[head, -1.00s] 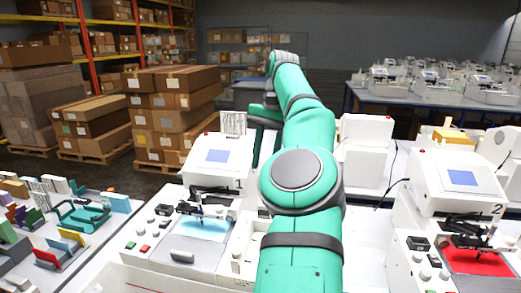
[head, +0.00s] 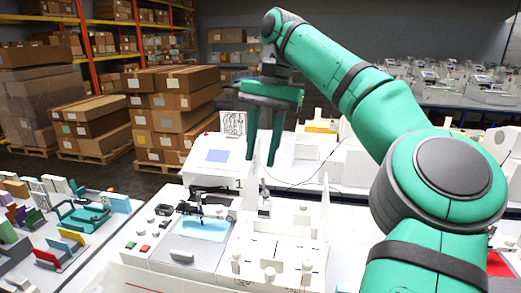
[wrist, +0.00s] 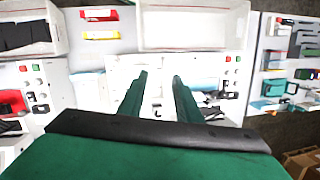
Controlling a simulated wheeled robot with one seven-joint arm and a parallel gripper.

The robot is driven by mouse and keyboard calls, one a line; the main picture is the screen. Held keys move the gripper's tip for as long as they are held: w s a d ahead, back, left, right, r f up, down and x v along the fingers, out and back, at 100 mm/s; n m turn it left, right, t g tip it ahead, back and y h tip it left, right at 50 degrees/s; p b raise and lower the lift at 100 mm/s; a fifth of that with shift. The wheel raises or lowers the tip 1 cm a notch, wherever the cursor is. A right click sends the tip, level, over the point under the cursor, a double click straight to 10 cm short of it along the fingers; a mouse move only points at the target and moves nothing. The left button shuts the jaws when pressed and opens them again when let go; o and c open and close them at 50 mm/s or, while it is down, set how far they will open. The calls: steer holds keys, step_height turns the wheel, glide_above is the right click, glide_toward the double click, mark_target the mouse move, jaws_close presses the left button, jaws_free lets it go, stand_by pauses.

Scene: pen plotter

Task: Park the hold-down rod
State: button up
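My gripper (head: 260,163) hangs fingers-down above the back of plotter 1 (head: 215,165), with its two green fingers apart and nothing between them. The wrist view shows the open fingers (wrist: 159,78) over a white deck. Plotter 1 has a black arm mechanism (head: 197,211) across a light-blue pad (head: 203,228). A thin black upright part (head: 264,200) stands just right of plotter 1, below and apart from the fingertips. I cannot tell for certain which dark part is the hold-down rod.
A white panel with small pegs (head: 280,245) lies right of the pad. A rack of coloured parts (head: 60,225) is at the left. In the wrist view, white bins (wrist: 190,25) line the top. My arm hides much of plotter 2.

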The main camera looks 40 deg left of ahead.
steer(key=shift+s+d+r, duration=0.25)
steer(key=shift+s+d, duration=0.05)
steer(key=shift+s, duration=0.2)
steer(key=shift+s+d+r, duration=0.25)
steer(key=shift+s+d, duration=0.05)
steer(key=shift+s, duration=0.2)
steer(key=shift+c, duration=0.7)
